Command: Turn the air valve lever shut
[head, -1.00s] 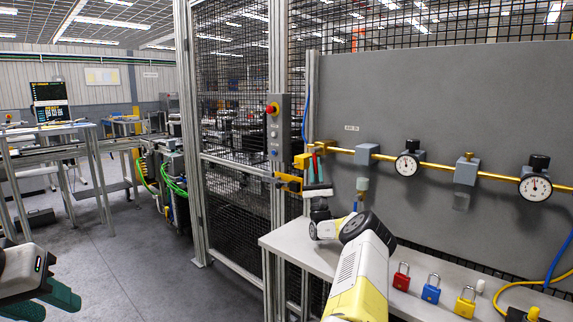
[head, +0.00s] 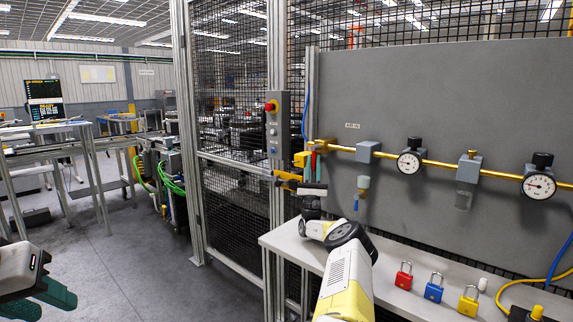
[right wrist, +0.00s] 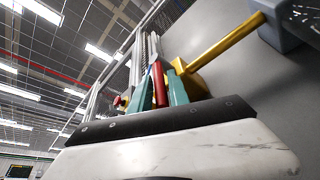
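The red air valve lever (head: 313,166) hangs down from the yellow valve body (head: 300,159) at the left end of the brass pipe, roughly square to the pipe. In the right wrist view the lever (right wrist: 159,85) stands between the two teal fingers of my right gripper (right wrist: 160,88), one close on each side. My right gripper (head: 314,172) in the head view appears closed on the lever; the exact contact is hard to see. My left gripper (head: 48,301) is at the lower left, its teal fingers apart and empty, far from the valve.
Gauges (head: 409,162) and a grey filter unit (head: 468,168) sit along the pipe on the grey panel. Red, blue and yellow padlocks (head: 433,288) stand on the bench (head: 385,298) below. A fence post with a button box (head: 277,125) stands left of the valve.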

